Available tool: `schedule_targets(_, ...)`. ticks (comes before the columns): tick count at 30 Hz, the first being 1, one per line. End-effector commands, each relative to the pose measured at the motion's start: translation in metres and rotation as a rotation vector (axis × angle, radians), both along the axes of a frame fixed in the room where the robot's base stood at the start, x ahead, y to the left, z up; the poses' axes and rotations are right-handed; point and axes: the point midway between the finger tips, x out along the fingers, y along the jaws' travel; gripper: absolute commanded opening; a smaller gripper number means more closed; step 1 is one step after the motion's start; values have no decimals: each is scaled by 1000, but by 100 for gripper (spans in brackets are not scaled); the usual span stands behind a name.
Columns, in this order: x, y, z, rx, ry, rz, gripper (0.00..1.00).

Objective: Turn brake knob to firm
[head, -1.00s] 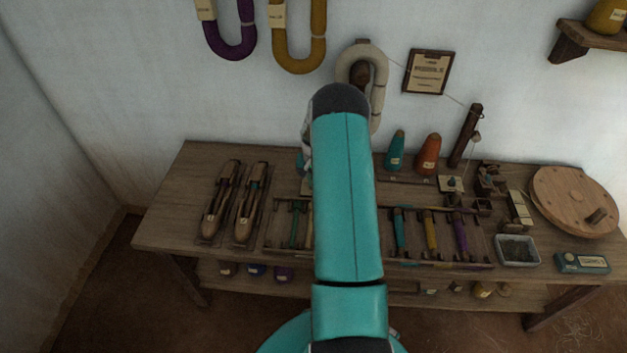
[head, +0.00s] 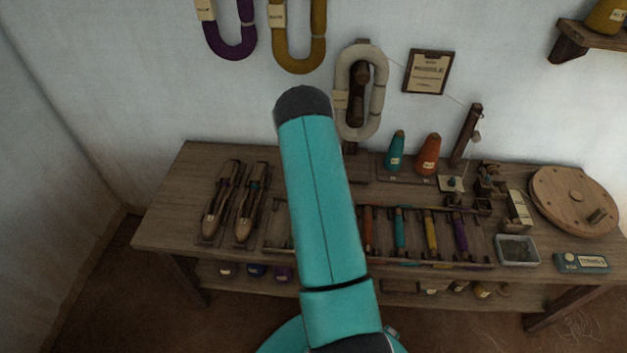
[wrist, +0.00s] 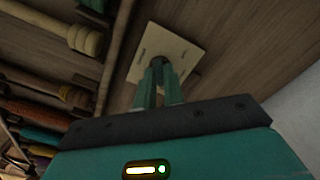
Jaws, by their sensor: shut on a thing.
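In the wrist view a pale square plate (wrist: 186,46) lies on the wooden bench top, with small dark marks on its face. The two teal fingers of my gripper (wrist: 160,68) reach down to the middle of this plate. They are closed together on the small dark brake knob (wrist: 158,60), which is mostly hidden between them. I cannot read which mark the knob faces. In the head view my arm covers the plate, the knob and my gripper.
A tray of wound bobbins (head: 432,232) lies along the front of the bench (head: 160,215); bobbin ends (wrist: 86,40) are close to the gripper's left. Two shuttles (head: 248,202) lie to the left. Cones (head: 428,153) and a post (head: 466,135) stand at the back right.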

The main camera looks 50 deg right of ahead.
Motion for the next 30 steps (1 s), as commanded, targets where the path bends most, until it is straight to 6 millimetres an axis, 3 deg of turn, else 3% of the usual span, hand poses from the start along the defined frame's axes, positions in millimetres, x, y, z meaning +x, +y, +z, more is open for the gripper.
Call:
schedule_targets(12, 0, 1, -1, 1, 1, -174, 0)
schedule_targets(26, 0, 1, -1, 2, 0, -190, 0)
schedule_targets(27, 0, 1, -1, 2, 0, -189, 14)
schedule_targets(30, 0, 1, -1, 2, 0, -189, 32)
